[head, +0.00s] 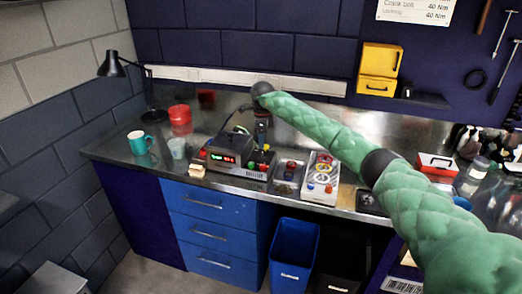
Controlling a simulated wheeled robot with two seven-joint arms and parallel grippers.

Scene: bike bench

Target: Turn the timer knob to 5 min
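A dark boxy device (228,160) with lit red and green digits on its front stands on the metal bench, left of centre. Small red, green and yellow parts show at its right front. I cannot make out a timer knob or its scale at this size. My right arm, in a green padded sleeve, reaches in from the right. My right gripper (262,134) points down over the right rear of the device. Its fingers are too small and dark to tell open from shut, or whether they touch the device. My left gripper is out of view.
A teal mug (138,143), a pale cup (177,148) and a red container (180,116) stand left of the device, near a black desk lamp (113,66). Right of it lie a small parts tray (288,172) and a white tray (319,190) with coloured rings.

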